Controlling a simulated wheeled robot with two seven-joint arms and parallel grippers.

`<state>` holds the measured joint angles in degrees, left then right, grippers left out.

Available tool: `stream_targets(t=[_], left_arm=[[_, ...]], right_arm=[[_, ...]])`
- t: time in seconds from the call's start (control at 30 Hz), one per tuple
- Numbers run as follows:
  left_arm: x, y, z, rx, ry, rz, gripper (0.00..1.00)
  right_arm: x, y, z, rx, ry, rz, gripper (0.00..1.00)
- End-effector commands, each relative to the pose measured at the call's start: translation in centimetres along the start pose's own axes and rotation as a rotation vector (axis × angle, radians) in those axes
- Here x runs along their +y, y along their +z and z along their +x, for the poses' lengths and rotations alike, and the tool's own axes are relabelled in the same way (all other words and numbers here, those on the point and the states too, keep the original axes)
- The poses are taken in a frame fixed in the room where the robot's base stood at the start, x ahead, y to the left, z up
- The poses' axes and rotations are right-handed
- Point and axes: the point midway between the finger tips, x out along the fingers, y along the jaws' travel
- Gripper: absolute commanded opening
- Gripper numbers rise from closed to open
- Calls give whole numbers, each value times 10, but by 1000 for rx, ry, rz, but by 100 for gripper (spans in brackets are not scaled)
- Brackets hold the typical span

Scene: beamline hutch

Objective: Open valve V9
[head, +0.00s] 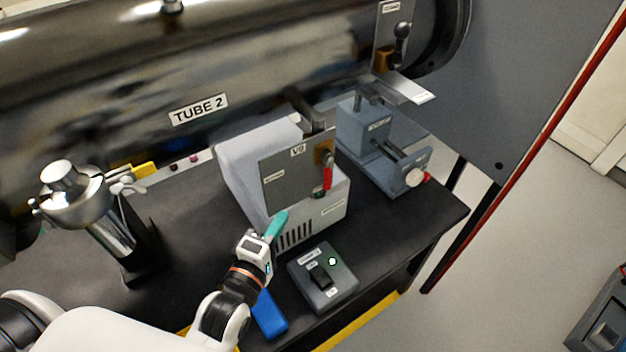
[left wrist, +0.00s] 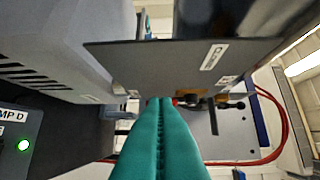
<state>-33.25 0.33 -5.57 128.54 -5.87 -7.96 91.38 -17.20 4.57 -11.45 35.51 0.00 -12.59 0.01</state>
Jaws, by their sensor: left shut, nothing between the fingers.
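Valve V9 is on a grey panel (head: 283,180) on the front of a light grey box, under a "V9" label (head: 298,151). It has a brass body (head: 324,152) and a red-ended lever (head: 327,178) that points down. My left gripper (head: 281,217), with teal fingers, is shut and empty. It is in front of the panel's lower edge, left of and below the lever, apart from it. In the left wrist view the shut fingertips (left wrist: 159,101) point toward the panel (left wrist: 165,60), and the valve parts are partly hidden behind them. My right gripper is not in view.
A switch box (head: 323,279) with a lit green lamp and a blue block (head: 268,314) lie near the table's front edge. A metal cylinder (head: 115,228) stands left, and a grey vise-like device (head: 385,150) right. The large tube (head: 200,75) runs behind.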

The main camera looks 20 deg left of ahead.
Motion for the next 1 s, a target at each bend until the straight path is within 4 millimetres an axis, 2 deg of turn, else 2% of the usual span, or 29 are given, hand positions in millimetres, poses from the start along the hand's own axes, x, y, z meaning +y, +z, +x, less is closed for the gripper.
stream_targets(t=[0.2,0.4,0.5,0.7,1.0], left_arm=[[-4,0,48,1,-3,3,0],[-4,-4,87,1,0,-1,0],[-3,-16,96,1,1,-3,0],[-1,-27,107,0,1,-1,0],[0,-29,108,0,1,1,0]], right_arm=[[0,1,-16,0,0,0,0],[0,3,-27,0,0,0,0],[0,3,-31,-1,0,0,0],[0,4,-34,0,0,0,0],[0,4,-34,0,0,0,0]])
